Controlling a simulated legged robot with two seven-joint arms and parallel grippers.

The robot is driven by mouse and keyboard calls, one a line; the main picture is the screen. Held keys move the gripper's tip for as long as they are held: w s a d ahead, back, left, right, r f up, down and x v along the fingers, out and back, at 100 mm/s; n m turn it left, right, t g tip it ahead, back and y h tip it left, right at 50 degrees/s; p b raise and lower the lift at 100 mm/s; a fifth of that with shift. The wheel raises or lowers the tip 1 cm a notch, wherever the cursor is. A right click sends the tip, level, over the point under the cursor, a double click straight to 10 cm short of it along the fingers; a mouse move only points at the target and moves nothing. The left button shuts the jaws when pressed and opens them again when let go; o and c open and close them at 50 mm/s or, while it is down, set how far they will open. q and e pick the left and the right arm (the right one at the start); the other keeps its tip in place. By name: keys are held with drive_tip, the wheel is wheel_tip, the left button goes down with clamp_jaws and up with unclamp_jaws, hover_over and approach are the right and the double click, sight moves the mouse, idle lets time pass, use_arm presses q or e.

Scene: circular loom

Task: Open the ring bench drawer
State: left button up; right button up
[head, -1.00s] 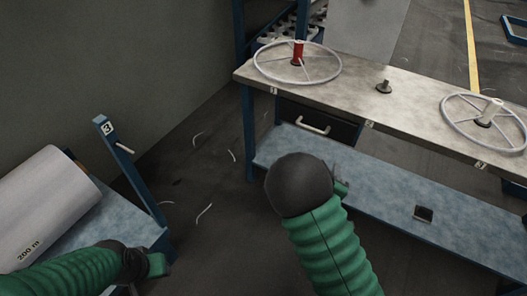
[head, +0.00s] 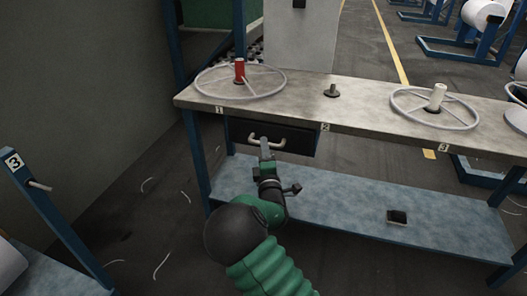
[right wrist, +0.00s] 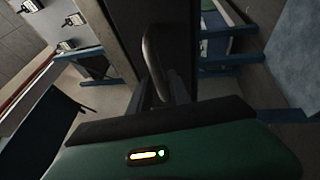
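The ring bench drawer (head: 296,141) is a dark box under the left part of the ring bench top (head: 300,104); its front looks closed. Its pale bar handle (head: 252,138) is on the front. In the right wrist view the handle (right wrist: 153,62) stands close in front of the gripper, beside a dark finger (right wrist: 179,88). Whether the fingers touch or grip the bar cannot be told. My left gripper is out of view.
Spoked rings with a red spool (head: 239,71) and a white spool (head: 437,97) lie on the bench. The blue lower shelf (head: 340,205) holds a small dark block (head: 397,217). A blue post marked 3 (head: 45,205) stands at left. Floor between is open.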

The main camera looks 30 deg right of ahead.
drive_tip(key=shift+x, duration=1)
drive_tip(key=c, duration=0.5)
drive_tip(key=shift+s+f, duration=0.1)
idle(0.5)
